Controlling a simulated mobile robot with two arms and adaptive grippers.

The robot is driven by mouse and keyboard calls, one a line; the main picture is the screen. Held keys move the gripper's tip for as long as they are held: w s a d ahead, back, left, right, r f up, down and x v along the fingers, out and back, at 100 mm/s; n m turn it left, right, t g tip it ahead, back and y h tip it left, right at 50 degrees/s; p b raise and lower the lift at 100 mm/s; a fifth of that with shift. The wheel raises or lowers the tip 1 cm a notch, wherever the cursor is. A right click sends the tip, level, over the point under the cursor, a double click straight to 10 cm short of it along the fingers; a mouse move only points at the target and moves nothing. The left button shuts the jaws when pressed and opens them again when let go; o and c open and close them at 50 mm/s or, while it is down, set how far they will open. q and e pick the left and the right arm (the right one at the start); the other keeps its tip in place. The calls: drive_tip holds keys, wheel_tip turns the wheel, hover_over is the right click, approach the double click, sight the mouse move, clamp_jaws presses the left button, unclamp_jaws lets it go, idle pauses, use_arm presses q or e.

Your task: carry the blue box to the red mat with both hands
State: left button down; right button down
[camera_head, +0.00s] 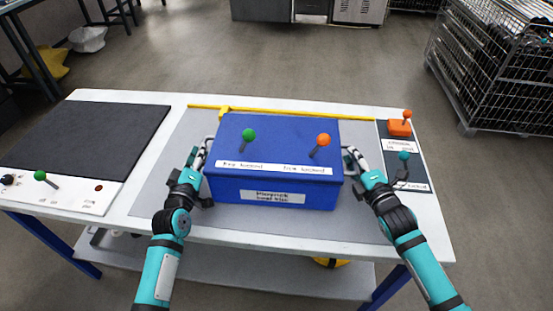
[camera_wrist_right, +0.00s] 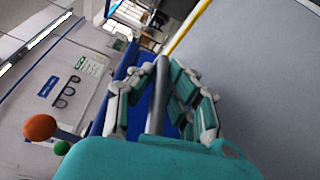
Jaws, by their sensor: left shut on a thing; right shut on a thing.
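The blue box (camera_head: 262,189) is at the middle of the white table, with a labelled front and a green-knobbed and an orange-knobbed stick showing over its top. My left gripper (camera_head: 199,160) is shut at the box's left side handle. My right gripper (camera_head: 356,162) is shut on the right side handle. In the right wrist view, the fingers of my right gripper (camera_wrist_right: 166,78) close around a grey bar handle (camera_wrist_right: 157,108) beside the blue box (camera_wrist_right: 128,62). I cannot tell whether the box's underside touches the table. No red mat shows in either view.
A dark mat (camera_head: 88,137) lies at the table's left, behind a white panel with a green-knobbed stick (camera_head: 41,176). A yellow strip (camera_head: 285,114) runs behind the box. An orange block (camera_head: 399,128) and a teal knob (camera_head: 404,156) stand at the right. A wire cage (camera_head: 495,75) is beyond.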

use_arm(q)
drive_tip(key=shift+f, duration=0.1)
